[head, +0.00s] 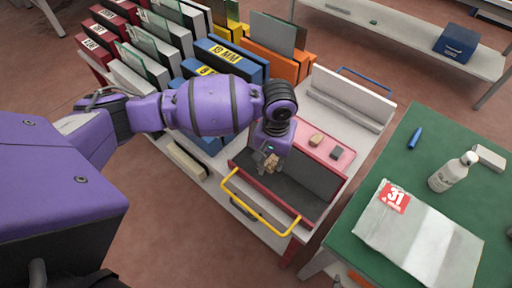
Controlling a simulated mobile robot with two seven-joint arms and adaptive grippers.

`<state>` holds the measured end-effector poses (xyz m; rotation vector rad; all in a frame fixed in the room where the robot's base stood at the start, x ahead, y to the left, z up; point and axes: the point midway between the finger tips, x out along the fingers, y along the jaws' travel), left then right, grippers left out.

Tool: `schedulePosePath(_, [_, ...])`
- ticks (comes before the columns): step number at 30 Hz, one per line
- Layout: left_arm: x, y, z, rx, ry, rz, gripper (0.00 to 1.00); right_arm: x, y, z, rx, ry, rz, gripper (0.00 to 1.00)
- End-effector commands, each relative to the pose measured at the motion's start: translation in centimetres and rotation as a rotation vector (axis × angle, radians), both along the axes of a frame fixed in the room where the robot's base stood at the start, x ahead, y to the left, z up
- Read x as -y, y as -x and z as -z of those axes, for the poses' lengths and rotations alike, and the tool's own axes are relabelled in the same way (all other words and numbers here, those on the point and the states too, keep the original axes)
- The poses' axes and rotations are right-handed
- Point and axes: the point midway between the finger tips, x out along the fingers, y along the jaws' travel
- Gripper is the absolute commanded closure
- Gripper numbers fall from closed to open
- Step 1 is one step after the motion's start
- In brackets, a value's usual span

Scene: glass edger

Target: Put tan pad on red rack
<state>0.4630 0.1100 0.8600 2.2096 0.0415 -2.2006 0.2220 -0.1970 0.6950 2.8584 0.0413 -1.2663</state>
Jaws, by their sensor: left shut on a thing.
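My left gripper (271,162) points down over the dark, open tray with the yellow handle. It is shut on a small tan pad (272,164), which the fingers partly hide. Behind and right of it is a red rack (308,157) with a pinkish-red top. On that top lie another small tan block (316,139) and a grey-brown block (336,153). The held pad is left of this top and apart from those blocks. My right gripper is not in view.
Colour-coded slotted racks with glass sheets (152,45) stand behind my left arm. The yellow handle (262,210) rises at the tray's front. A green table (398,165) at right carries a bottle (453,172), a blue marker (415,138) and a wrapped packet (420,235).

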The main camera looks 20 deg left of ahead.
Motion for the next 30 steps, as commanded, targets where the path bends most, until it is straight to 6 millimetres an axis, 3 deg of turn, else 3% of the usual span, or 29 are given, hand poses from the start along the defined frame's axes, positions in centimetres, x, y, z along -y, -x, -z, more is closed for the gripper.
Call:
schedulePosePath(1, [-0.5, -0.4, 1.5, -0.007, -0.002, 0.000, 0.87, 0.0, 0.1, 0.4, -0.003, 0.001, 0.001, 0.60])
schedulePosePath(3, [-1.1, -1.2, 2.7, -0.006, -0.002, 0.001, 0.87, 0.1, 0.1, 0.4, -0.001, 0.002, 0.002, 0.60])
schedulePosePath(14, [-2.6, -3.0, 5.1, -0.002, 0.000, 0.003, 0.87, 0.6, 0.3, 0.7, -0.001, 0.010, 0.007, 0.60])
schedulePosePath(20, [-2.7, -3.1, 8.1, -0.003, 0.001, 0.004, 0.87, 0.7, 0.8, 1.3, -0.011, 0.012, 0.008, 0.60])
schedulePosePath(30, [-2.7, -3.2, 8.4, 0.000, 0.001, 0.004, 0.87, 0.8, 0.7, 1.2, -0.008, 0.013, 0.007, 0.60])
